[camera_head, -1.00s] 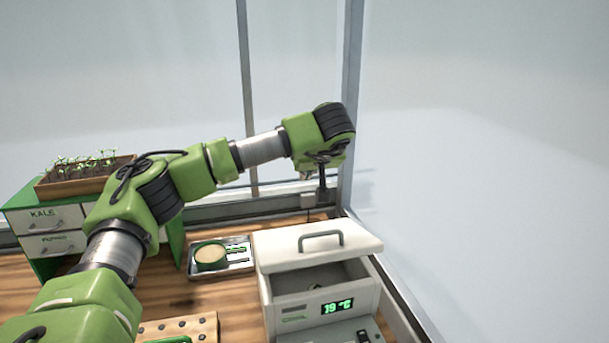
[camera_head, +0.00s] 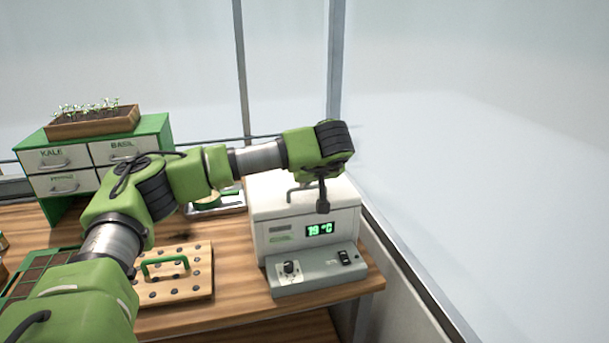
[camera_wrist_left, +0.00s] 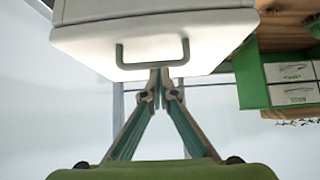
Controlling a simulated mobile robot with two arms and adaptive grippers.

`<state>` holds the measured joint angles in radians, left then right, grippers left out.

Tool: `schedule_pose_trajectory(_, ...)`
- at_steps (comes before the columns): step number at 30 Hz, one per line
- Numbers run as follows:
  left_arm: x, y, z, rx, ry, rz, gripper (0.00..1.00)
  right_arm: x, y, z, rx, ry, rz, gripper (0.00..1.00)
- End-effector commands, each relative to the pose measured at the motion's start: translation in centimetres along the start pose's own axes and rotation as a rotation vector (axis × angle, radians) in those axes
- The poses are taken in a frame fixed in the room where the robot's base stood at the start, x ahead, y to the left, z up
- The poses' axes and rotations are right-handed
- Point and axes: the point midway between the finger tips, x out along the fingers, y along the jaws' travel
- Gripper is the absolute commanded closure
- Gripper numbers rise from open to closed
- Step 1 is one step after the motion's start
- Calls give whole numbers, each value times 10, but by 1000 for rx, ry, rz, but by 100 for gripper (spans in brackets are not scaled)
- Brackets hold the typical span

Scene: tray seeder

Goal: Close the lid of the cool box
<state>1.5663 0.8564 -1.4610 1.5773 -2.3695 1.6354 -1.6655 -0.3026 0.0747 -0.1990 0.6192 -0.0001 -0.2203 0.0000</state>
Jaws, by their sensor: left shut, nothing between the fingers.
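The white cool box (camera_head: 285,232) stands on the bench, with a green 19 °C display on its front. Its white lid (camera_head: 263,194) lies over the top, and no opening into the box shows. A grey bar handle (camera_head: 293,191) is on the lid, partly behind my left gripper (camera_head: 323,207). That gripper is shut and empty, pointing down over the front part of the lid. In the left wrist view the shut fingertips (camera_wrist_left: 160,74) are beside the lid handle (camera_wrist_left: 152,63); I cannot tell whether they touch it. My right gripper is not in view.
A grey control panel (camera_head: 315,273) sits in front of the box. A wooden board with holes and a green handle (camera_head: 165,262) lies to its left. A drawer cabinet (camera_head: 155,130) carrying a seedling tray (camera_head: 93,123) stands farther left. The right bench edge is close.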

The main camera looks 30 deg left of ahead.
Motion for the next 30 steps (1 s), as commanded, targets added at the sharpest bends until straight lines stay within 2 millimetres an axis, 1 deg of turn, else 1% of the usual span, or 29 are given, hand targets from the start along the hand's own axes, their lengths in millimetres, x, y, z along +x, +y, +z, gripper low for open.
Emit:
schedule_pose_trajectory(1,8,0,11,0,2,0,100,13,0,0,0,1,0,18)
schedule_pose_trajectory(4,13,0,20,3,55,0,100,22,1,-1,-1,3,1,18)
schedule_pose_trajectory(9,19,0,29,3,106,-3,100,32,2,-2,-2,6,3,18)
schedule_pose_trajectory(15,21,-1,32,2,128,-5,100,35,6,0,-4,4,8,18)
schedule_pose_trajectory(30,16,1,27,0,135,-1,100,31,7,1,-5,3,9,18)
